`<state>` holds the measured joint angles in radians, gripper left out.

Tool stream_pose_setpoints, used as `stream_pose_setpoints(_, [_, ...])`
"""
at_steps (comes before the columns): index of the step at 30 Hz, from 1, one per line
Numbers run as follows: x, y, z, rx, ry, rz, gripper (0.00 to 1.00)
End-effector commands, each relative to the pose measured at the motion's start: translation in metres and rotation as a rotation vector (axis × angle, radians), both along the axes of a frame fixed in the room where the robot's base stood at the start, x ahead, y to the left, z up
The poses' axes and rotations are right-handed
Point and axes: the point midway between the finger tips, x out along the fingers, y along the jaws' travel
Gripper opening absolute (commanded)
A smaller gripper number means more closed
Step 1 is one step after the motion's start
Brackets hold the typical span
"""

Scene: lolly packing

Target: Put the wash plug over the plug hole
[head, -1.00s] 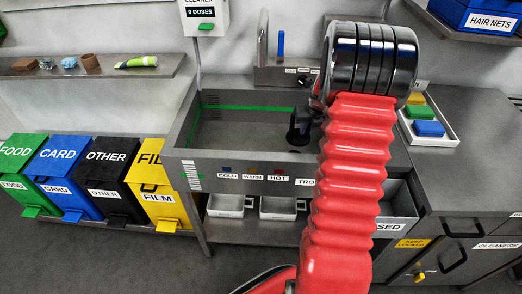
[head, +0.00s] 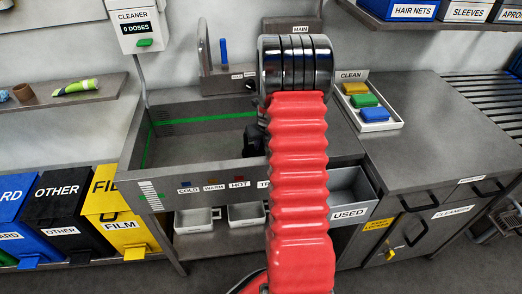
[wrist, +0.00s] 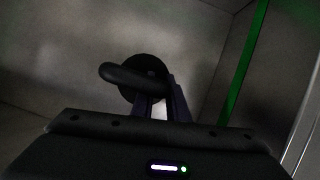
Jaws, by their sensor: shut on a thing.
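The wash plug (wrist: 130,91) is a dark round disc with a thick black bar-like handle (wrist: 125,76) on it, seen in the wrist view. My gripper (wrist: 160,104) is shut on the plug, its two fingers reaching to the handle. In the head view my gripper (head: 252,138) is a dark shape over the right part of the sink basin (head: 190,138), mostly hidden behind my red arm. The plug is not visible in the head view. I cannot make out the plug hole in either view; the plug's height above the basin floor is unclear.
A green line (head: 148,140) runs around the basin wall; it also shows in the wrist view (wrist: 245,65). A tap (head: 204,50) stands behind the basin. A tray of coloured blocks (head: 383,125) sits on the right counter. Bins (head: 115,205) stand at left.

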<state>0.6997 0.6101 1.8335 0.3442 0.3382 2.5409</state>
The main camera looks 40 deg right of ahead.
Motion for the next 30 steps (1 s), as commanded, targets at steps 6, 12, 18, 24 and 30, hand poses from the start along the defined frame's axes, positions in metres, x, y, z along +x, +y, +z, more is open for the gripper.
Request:
stream_pose_setpoints(6, [0.0, 0.001, -0.027, 0.004, 0.002, -0.001, 0.0])
stream_pose_setpoints(12, [0.0, 0.0, -0.035, 0.0, 0.0, 0.0, 0.0])
stream_pose_setpoints(18, [0.0, 0.001, -0.035, 0.0, 0.0, 0.001, 0.0])
stream_pose_setpoints(24, [0.0, 0.001, -0.036, 0.001, 0.001, 0.001, 0.24])
stream_pose_setpoints(30, [0.0, 0.001, -0.036, 0.001, 0.001, 0.001, 0.33])
